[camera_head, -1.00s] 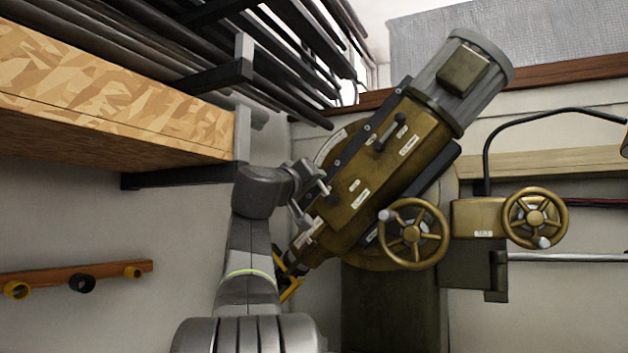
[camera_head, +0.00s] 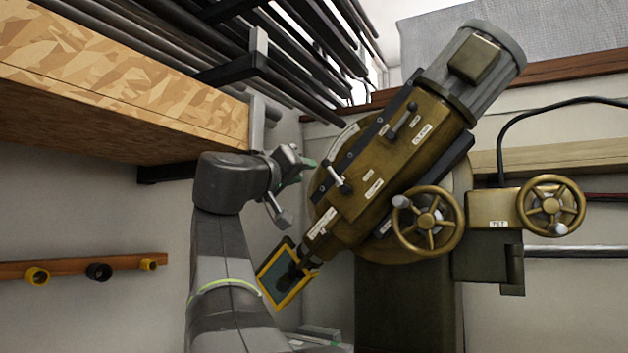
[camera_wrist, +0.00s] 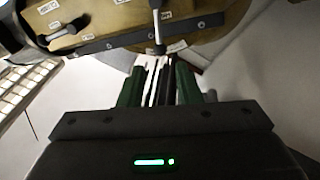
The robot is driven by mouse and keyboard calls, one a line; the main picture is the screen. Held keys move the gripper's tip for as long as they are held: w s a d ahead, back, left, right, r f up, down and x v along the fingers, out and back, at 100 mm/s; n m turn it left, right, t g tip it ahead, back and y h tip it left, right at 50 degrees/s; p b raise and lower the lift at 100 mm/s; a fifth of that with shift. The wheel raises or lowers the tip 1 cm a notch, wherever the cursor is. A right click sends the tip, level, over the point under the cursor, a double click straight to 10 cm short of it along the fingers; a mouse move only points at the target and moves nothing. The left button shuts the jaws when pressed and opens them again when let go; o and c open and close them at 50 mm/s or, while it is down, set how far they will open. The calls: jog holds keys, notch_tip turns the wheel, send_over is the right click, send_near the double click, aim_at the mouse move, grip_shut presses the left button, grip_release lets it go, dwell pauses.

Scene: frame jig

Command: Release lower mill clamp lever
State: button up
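The mill head (camera_head: 385,165) is a brass-brown housing tilted up to the right. The lower clamp lever (camera_head: 341,180) is a short metal handle on its face near the left edge. In the wrist view this lever (camera_wrist: 158,28) hangs at top centre, just beyond my fingertips. The upper clamp lever (camera_head: 402,122) sits farther up the face; it is dark in the wrist view (camera_wrist: 72,29). My gripper (camera_head: 291,186) is left of the lower lever with its fingers apart and nothing between them. It appears clear of the lever in both views.
Two brass handwheels (camera_head: 428,222) (camera_head: 551,206) stand at right. A wooden shelf (camera_head: 110,95) and metal bars (camera_head: 200,45) are close above my arm at left. A peg rail (camera_head: 70,268) is on the left wall.

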aim_at(328, 169)
jog(key=shift+v, duration=1.4)
jog(key=p+x, duration=0.4)
jog(key=x, duration=0.9)
jog(key=shift+r, duration=0.15)
jog(key=shift+w+d, duration=0.4)
jog(key=shift+s, duration=0.1)
